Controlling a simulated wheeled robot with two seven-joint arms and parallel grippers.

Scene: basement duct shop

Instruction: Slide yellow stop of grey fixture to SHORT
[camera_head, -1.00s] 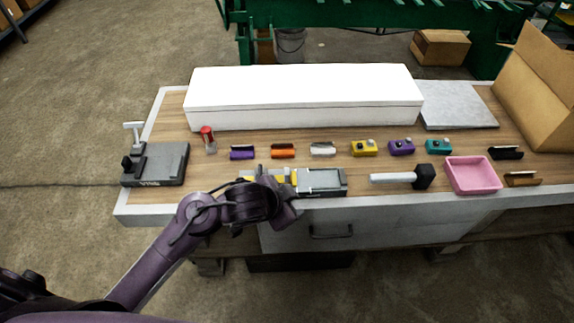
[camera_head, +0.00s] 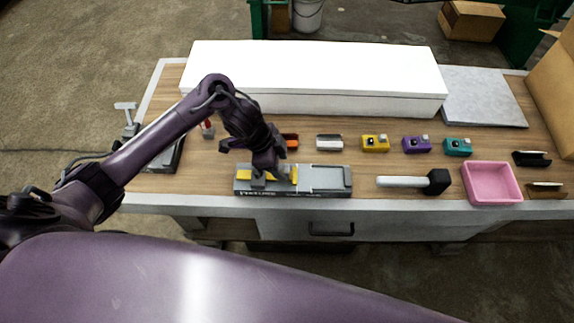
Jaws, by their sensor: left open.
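The grey fixture (camera_head: 325,179) lies near the front edge of the bench, with lettering on its front face that is too small to read fully. Yellow shows on its left half, on both sides of my gripper: a left patch (camera_head: 243,174) and a right patch (camera_head: 293,174). The arm hides part of the yellow stop, so its exact setting cannot be told. My left gripper (camera_head: 272,179) is open, pointing down at the fixture's left half, close to the yellow. Whether it touches cannot be told. My right gripper is out of view.
A long white box (camera_head: 315,80) stands behind. A black-headed mallet (camera_head: 438,181) and a pink tray (camera_head: 491,184) lie right of the fixture. Small yellow (camera_head: 375,143), purple (camera_head: 416,144) and teal (camera_head: 457,147) blocks sit behind them. My left arm covers the bench's left side.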

